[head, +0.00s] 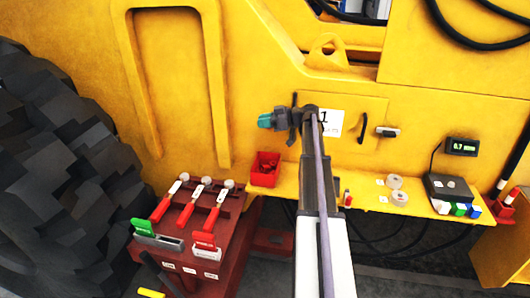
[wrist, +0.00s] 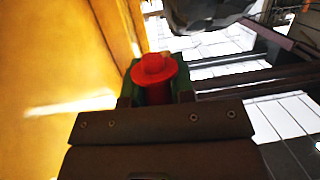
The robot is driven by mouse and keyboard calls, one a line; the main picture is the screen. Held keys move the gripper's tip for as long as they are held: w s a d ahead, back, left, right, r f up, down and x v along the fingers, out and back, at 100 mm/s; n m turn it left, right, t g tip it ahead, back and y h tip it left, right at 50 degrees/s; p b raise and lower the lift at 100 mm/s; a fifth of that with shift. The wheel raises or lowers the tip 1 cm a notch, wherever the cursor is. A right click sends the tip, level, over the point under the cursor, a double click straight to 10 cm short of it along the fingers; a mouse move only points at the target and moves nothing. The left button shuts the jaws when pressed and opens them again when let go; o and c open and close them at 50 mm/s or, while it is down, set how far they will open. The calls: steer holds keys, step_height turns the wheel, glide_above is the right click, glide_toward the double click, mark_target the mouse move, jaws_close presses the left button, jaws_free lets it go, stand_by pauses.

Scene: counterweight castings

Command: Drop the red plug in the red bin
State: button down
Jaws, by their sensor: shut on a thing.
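The red plug (wrist: 154,76) sits between the green finger pads in the wrist view, and my gripper (wrist: 155,92) is shut on it. In the head view my gripper (head: 266,121) points left in front of the yellow panel, with its teal-green fingertips above the red bin in the picture. The plug cannot be made out there. The red bin (head: 265,178) is a small open box on the yellow ledge at the panel's foot. Its inside is dark, and I cannot tell what it holds.
A dark red stand (head: 180,250) with several red-handled clamps is left of the bin. Right along the ledge are a small red-and-white item (head: 347,197), pale rings (head: 396,183) and a grey box (head: 449,187). A large black tyre (head: 60,170) fills the left side.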

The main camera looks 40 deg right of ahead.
step_height(320, 180, down, 11)
steer(key=d+m+h+b, duration=0.1)
steer(key=d+b, duration=0.1)
steer(key=b, duration=0.5)
steer(key=shift+d+r+t, duration=0.15)
steer(key=shift+d+t, duration=0.2)
steer(key=shift+t, duration=0.05)
step_height(320, 180, up, 6)
steer(key=a+p, duration=0.2)
steer(key=p, duration=0.4)
step_height(320, 180, down, 6)
steer(key=b, duration=0.6)
steer(key=shift+s+f+b, duration=0.25)
steer(key=shift+s+b, duration=0.05)
steer(key=shift+b, duration=0.1)
steer(key=shift+a, duration=0.1)
